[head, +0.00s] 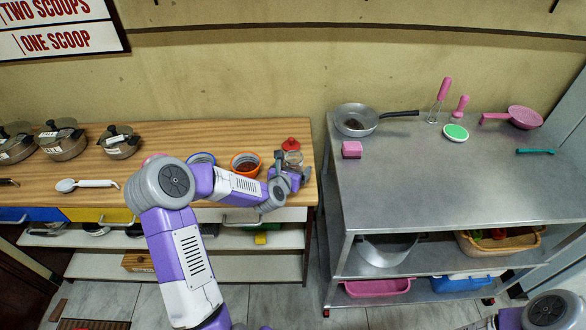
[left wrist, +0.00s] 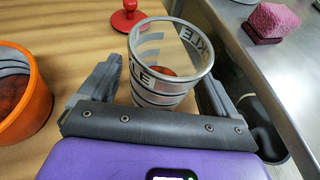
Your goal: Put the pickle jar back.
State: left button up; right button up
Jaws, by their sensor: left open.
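The pickle jar (left wrist: 168,62) is a clear, open-topped glass with dark stripes and partly readable lettering, with something reddish at its bottom. It stands near the right end of the wooden counter, and also shows in the head view (head: 293,158). My left gripper (head: 289,172) is open, with one finger on each side of the jar in the left wrist view (left wrist: 158,85). I cannot tell whether the fingers touch the glass. Part of my right arm shows at the lower right of the head view, but its gripper is out of view.
A red knobbed object (head: 291,144) sits just behind the jar. A metal table (head: 450,190) stands right across a gap, with a pink block (head: 351,150) and a pan (head: 357,121).

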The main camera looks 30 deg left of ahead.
pick_arm(q)
jog(key=shift+r, duration=0.15)
jog(key=p+v, duration=0.3)
jog(key=v, duration=0.9)
